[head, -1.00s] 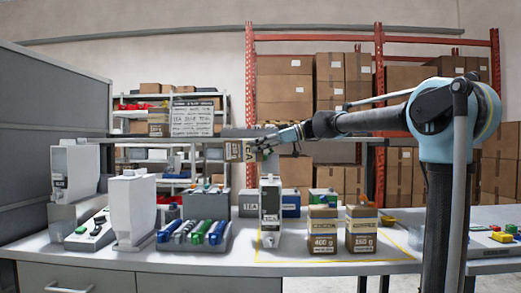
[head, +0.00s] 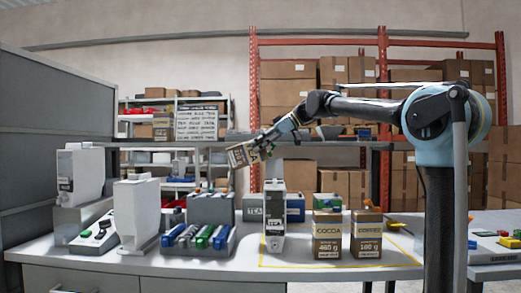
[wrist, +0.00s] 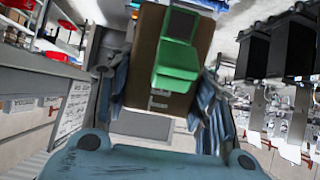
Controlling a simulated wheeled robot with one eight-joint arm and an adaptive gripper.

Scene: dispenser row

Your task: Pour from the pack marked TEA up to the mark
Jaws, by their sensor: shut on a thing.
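My gripper (head: 266,142) is shut on a brown and white pack (head: 243,155) in the head view. The pack is tilted, raised above the bench; its lettering is small and partly covered, and seems to end in "EA". In the wrist view my gripper (wrist: 165,88) has a finger on each side of the pack (wrist: 143,72), which has a green part (wrist: 178,62) on it. A tall pale dispenser (head: 273,222) with a dark front strip stands upright below and to the right of the pack. I cannot make out a fill mark or any stream.
A COCOA pack (head: 327,236) and another brown pack (head: 367,236) stand right of the dispenser, inside a yellow outline. Two pale dispensers (head: 137,213) (head: 82,175) and a tray of coloured tubes (head: 198,238) are at left. A shelf (head: 330,143) crosses behind.

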